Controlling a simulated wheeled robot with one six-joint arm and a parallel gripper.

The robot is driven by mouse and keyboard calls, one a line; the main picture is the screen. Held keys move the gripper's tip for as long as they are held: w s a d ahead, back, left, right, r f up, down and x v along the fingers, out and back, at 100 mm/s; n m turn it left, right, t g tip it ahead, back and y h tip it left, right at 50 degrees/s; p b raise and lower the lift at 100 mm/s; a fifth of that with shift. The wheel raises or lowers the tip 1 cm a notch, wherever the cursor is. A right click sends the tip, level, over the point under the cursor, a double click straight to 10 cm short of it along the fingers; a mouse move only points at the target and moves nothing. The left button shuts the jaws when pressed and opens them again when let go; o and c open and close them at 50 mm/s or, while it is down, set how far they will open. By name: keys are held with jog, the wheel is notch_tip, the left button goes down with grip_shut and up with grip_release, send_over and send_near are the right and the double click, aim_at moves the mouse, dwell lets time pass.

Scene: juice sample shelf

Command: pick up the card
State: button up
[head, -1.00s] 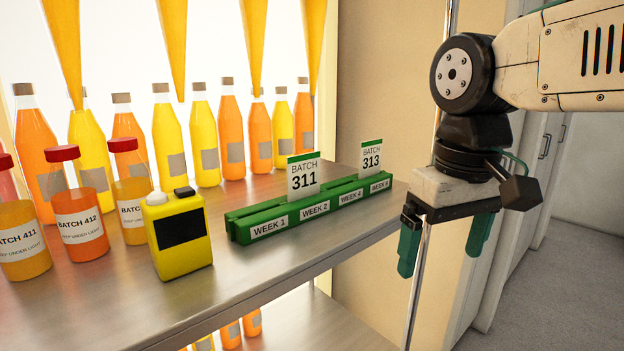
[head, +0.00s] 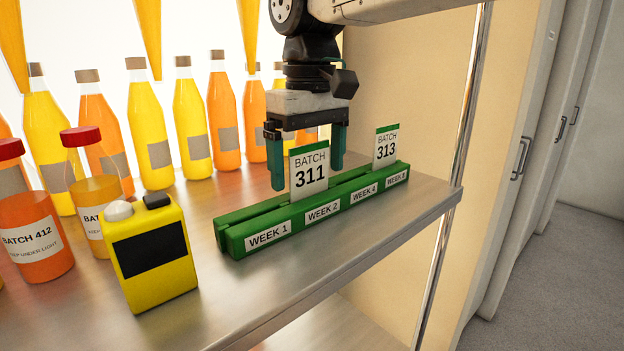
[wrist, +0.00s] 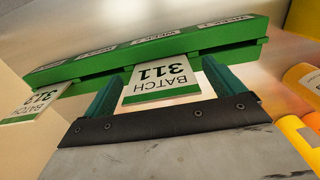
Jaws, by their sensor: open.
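A white card with a green top edge, BATCH 311 (head: 310,172), stands upright in the long green holder (head: 232,243), near its WEEK 2 label. A similar card, BATCH 313 (head: 386,148), stands toward the holder's far right end. My gripper (head: 308,178) is open over the holder, with its green fingers at either side of the BATCH 311 card. In the wrist view, that card (wrist: 160,78) shows upside down between the two fingers. I cannot tell whether a finger touches it. The BATCH 313 card (wrist: 36,101) is at the left, outside the fingers.
A yellow device (head: 152,255) with a black panel stands left of the holder on the metal shelf (head: 300,275). Red-capped jars (head: 35,235) stand further left. Several juice bottles (head: 190,120) line the back. The shelf's front strip is clear.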

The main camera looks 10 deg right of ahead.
notch_tip(320, 180, down, 2)
jog(key=shift+f, duration=0.1)
jog(key=c, duration=1)
jog(key=shift+c, duration=0.2)
